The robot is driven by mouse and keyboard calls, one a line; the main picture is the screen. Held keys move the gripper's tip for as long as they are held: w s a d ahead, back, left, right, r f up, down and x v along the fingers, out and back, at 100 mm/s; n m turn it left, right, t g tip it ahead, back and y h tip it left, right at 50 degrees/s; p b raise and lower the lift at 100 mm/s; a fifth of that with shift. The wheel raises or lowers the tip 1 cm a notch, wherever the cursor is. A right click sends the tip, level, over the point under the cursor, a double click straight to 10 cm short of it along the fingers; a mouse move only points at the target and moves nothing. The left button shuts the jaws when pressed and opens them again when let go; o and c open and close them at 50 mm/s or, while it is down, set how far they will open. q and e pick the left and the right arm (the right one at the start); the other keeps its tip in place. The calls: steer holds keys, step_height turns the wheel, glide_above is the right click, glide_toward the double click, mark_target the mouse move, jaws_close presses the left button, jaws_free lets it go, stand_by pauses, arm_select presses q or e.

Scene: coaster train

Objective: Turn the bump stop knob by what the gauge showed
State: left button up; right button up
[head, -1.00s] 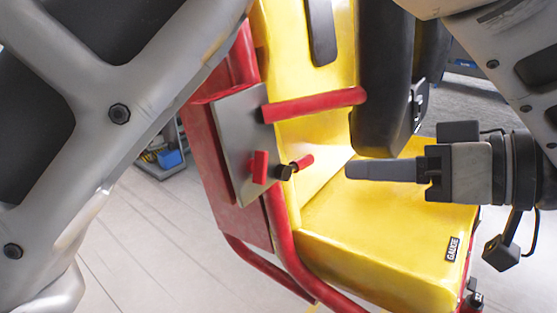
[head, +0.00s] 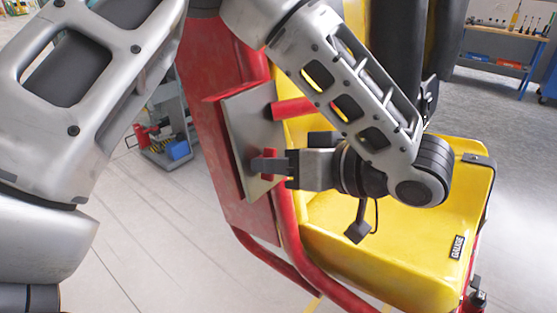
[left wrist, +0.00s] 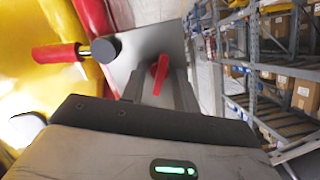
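A red knob (head: 270,155) stands out from a grey plate (head: 250,122) on the red side of the train car. In the left wrist view the red knob (left wrist: 160,74) looks like a slightly tilted bar in front of the plate (left wrist: 150,42). My left gripper (head: 262,166) is at the plate and partly hides the knob in the head view. In the left wrist view its fingers (left wrist: 160,92) are apart, one on each side of the knob, with visible gaps. My right gripper is not in view.
A dark round-ended part with a red handle (left wrist: 60,53) sticks out left of the knob in the left wrist view. A red bar (head: 292,108) runs just above my gripper. Shelving (left wrist: 290,60) stands to the right, with open floor (head: 150,220) beside the car.

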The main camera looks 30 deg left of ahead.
arm_select(q)
steer(key=shift+c, duration=0.3)
jaws_close()
steer(key=shift+m, duration=0.3)
steer(key=shift+w+f+m+g+y, duration=0.1)
steer(key=shift+m+g+y, duration=0.35)
steer(key=shift+m, duration=3.2)
steer(key=shift+m+g+y, duration=0.25)
steer(key=shift+m+y, duration=0.3)
steer(key=shift+m, duration=3.1)
